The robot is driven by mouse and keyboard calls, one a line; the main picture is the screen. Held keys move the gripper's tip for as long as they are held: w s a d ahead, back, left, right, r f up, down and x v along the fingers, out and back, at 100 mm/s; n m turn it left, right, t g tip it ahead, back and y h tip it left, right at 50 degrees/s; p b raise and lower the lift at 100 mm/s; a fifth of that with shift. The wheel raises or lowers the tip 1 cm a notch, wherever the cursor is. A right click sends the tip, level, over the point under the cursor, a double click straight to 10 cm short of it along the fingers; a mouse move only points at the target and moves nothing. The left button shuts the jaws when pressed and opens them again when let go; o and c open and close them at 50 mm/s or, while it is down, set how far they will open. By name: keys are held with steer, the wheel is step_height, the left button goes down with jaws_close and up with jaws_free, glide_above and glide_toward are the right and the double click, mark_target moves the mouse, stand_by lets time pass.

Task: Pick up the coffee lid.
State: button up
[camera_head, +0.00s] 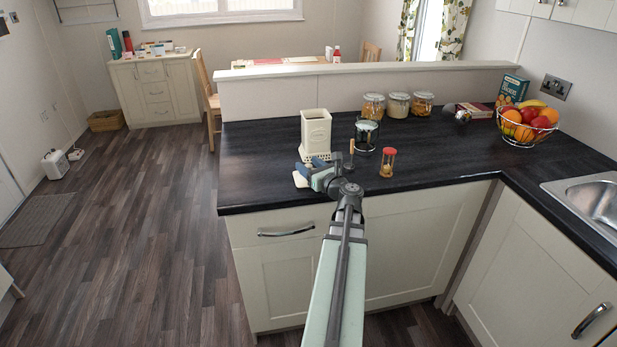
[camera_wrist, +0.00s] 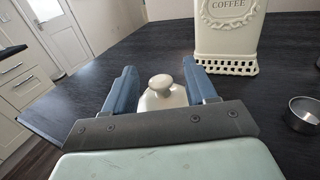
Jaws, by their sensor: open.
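The coffee lid (camera_wrist: 160,97) is cream with a round knob on top and lies on the dark countertop. In the wrist view it sits between the two blue fingers of my gripper (camera_wrist: 160,88), which are open on either side of it. I cannot tell whether either finger touches it. In the head view my gripper (camera_head: 316,179) is low at the counter's front, and a pale part of the lid (camera_head: 299,179) shows beside it. The cream coffee canister (camera_head: 316,134) stands open and upright just behind; its COFFEE lettering shows in the wrist view (camera_wrist: 228,28).
Several glass jars (camera_head: 398,105) line the back ledge. A fruit basket (camera_head: 527,127) is at the right. The counter's left is clear.

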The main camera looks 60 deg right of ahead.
steer(key=shift+w+d, duration=0.15)
steer(key=shift+w, duration=0.25)
steer(key=shift+c, duration=0.3)
jaws_close()
